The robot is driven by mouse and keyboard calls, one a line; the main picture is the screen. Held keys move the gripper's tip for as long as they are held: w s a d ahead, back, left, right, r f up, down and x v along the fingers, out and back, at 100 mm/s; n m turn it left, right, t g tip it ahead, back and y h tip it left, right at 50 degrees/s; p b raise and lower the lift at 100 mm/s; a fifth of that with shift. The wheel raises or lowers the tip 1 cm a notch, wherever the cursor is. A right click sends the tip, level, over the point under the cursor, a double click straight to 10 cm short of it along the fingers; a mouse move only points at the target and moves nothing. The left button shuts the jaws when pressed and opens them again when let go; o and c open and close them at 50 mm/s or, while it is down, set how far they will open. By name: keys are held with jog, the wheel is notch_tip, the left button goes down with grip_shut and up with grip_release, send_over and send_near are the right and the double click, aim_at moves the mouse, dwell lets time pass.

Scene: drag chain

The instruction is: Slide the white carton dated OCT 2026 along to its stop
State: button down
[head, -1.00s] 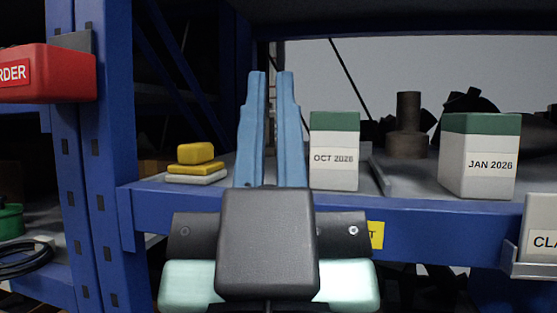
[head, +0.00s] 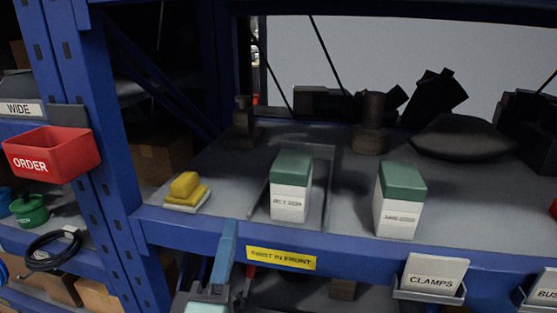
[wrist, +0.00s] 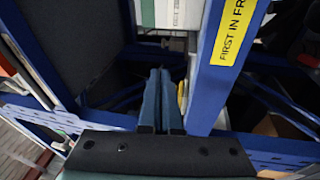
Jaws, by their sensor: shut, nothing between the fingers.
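The white carton dated OCT 2026 (head: 291,200), with a green top, stands upright in a shallow lane between rails (head: 328,195), close to the shelf's front edge. Bare lane floor shows behind it. Its lower part shows at the top of the wrist view (wrist: 172,13). My gripper (head: 230,226) is shut and empty, in front of the shelf's edge and to the left of the carton, apart from it. In the wrist view my blue fingers (wrist: 159,75) lie side by side below the carton. The head view shows only part of my gripper.
A similar carton dated JAN 2026 (head: 399,205) stands to the right. Yellow blocks (head: 187,192) lie to the left. A yellow FIRST IN FRONT label (head: 281,258) is on the blue shelf beam (head: 350,262). A CLAMPS holder (head: 431,278) juts out at right. Dark parts stand behind.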

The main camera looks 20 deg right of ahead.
jog(key=n+p, duration=0.2)
jog(key=n+g+h+p, duration=0.2)
jog(key=n+g+p, duration=0.1)
jog(key=n+p, duration=1.3)
send_near(287, 202)
jog(key=shift+m, duration=0.6)
jog(key=p+x, duration=0.4)
jog(key=x, duration=0.2)
jog(key=shift+s+r, duration=0.1)
jog(key=shift+w+d, duration=0.25)
jog(key=shift+w, duration=0.15)
jog(key=shift+x, duration=1.7)
jog(key=shift+s+a, duration=0.1)
